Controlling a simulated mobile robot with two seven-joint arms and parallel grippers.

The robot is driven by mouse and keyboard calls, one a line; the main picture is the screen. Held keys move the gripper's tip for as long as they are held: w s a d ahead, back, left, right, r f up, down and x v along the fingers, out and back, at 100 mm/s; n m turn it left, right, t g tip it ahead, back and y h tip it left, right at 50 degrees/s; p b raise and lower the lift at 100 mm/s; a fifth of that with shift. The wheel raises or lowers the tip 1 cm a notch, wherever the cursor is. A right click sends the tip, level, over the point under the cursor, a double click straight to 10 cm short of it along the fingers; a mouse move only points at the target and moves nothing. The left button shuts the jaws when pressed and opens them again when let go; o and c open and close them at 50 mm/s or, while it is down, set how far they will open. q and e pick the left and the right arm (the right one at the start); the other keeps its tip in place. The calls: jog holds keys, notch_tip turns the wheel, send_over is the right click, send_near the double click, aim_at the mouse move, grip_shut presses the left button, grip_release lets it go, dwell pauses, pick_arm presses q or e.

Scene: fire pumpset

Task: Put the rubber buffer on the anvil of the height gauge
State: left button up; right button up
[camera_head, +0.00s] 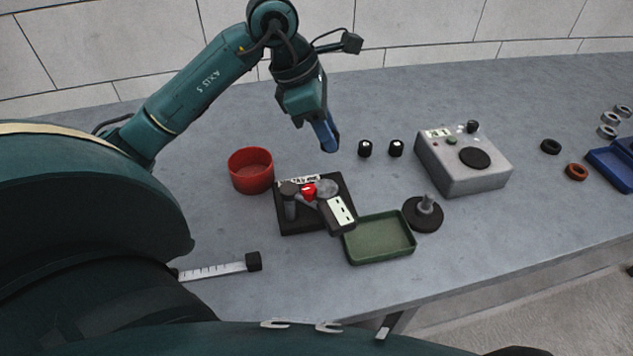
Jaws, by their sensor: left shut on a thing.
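My left gripper (328,143) points down above the bench, just behind the height gauge. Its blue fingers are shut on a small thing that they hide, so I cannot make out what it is. The height gauge (341,212) has a black base, a post, a red part and a white readout. A grey round disc on it, which looks like the anvil (327,187), is partly covered by the gauge's other parts. Two small black cylinders with pale tops, looking like rubber buffers, stand apart right of the gripper: one (365,149), another (396,149). My right gripper is out of view.
A red bowl (251,170) stands left of the gauge. A green tray (380,239) touches or nearly touches its front right. A black round stand (423,214), grey box (463,162), rings (550,146) and blue bin (612,167) lie right. A scale with a black end (217,269) lies in front.

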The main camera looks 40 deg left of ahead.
pick_arm(q)
jog(key=shift+s+a+m, duration=0.15)
jog(key=shift+s+m, duration=0.1)
jog(key=shift+m, duration=0.05)
send_near(331, 188)
jog(key=x, duration=0.5)
jog(key=shift+f, duration=0.15)
jog(key=shift+f+b, duration=0.2)
jog(key=shift+b, duration=0.25)
jog(key=o, duration=0.9)
jog(key=shift+o, duration=0.2)
jog(key=shift+r, duration=0.15)
jog(key=shift+r+p, duration=0.25)
jog(key=shift+p, duration=0.05)
jog(key=v, duration=1.1)
jog(key=shift+r, duration=0.3)
